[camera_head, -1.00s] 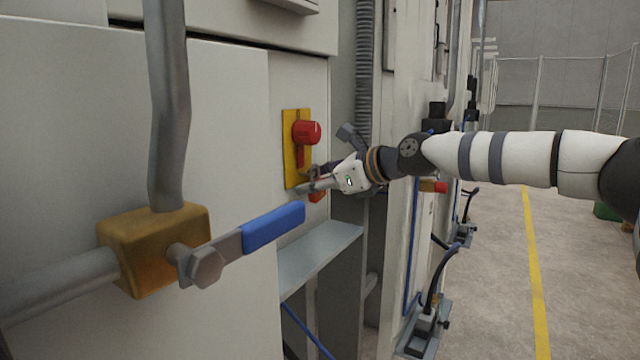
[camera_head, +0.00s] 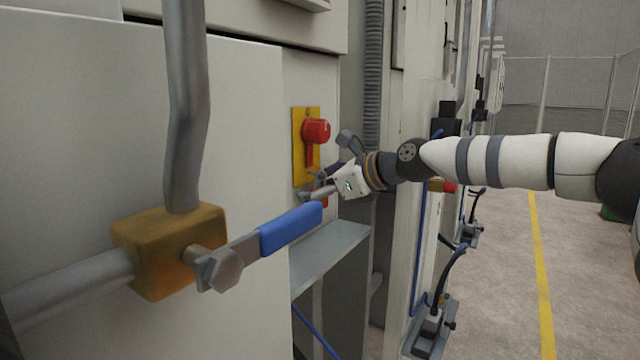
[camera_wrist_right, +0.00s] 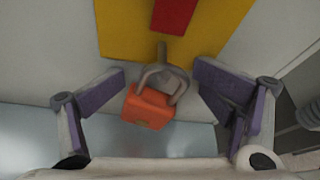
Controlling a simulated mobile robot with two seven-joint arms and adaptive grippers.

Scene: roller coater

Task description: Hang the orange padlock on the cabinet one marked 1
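The orange padlock (camera_wrist_right: 148,107) hangs tilted below the yellow plate (camera_wrist_right: 130,30) in the right wrist view. Its grey shackle (camera_wrist_right: 163,74) is at a small metal pin under the red handle (camera_wrist_right: 176,12); I cannot tell whether it is fully around the pin. My right gripper (camera_wrist_right: 161,82) is open, with its purple-padded fingers on either side of the padlock and visible gaps between. In the head view the right gripper (camera_head: 322,188) is just below the yellow plate (camera_head: 299,150) with the red switch (camera_head: 317,131), largely hiding the padlock. My left gripper is not in view.
A blue-handled valve (camera_head: 290,229) and grey pipe (camera_head: 184,110) stand in the left foreground. A grey ledge (camera_head: 330,256) lies below the switch. Cable sockets (camera_head: 432,325) stick out along the cabinets. The floor (camera_head: 500,290) at right is clear.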

